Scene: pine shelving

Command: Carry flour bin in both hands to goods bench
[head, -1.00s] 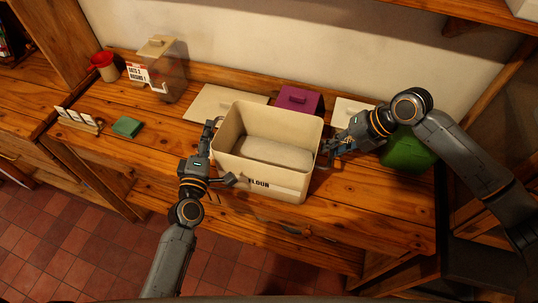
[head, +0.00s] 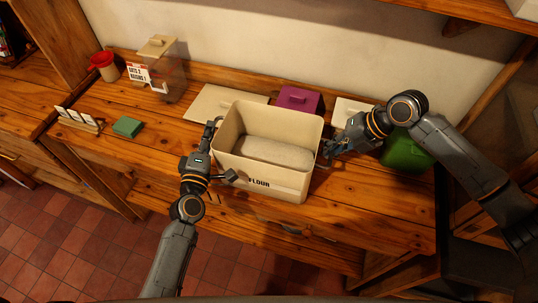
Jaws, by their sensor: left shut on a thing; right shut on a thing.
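The flour bin (head: 290,188) is a cream, open-topped box lettered FLOUR, with a pale grey mass inside. It sits on or just over the wooden bench (head: 370,215); I cannot tell whether it touches. My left gripper (head: 222,150) is shut at the bin's left end, and the jaws are partly hidden by the wrist. My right gripper (head: 326,150) is shut at the bin's right end, near the rim. The bin looks level. I cannot tell which surface is the goods bench.
Behind the bin are a flat cream lid (head: 225,104), a purple box (head: 299,99) and a pale panel (head: 352,108). A green container (head: 408,150) stands close to my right arm. At left are a clear canister (head: 170,75), a red-topped pot (head: 103,66), a green block (head: 127,126) and a card holder (head: 78,121).

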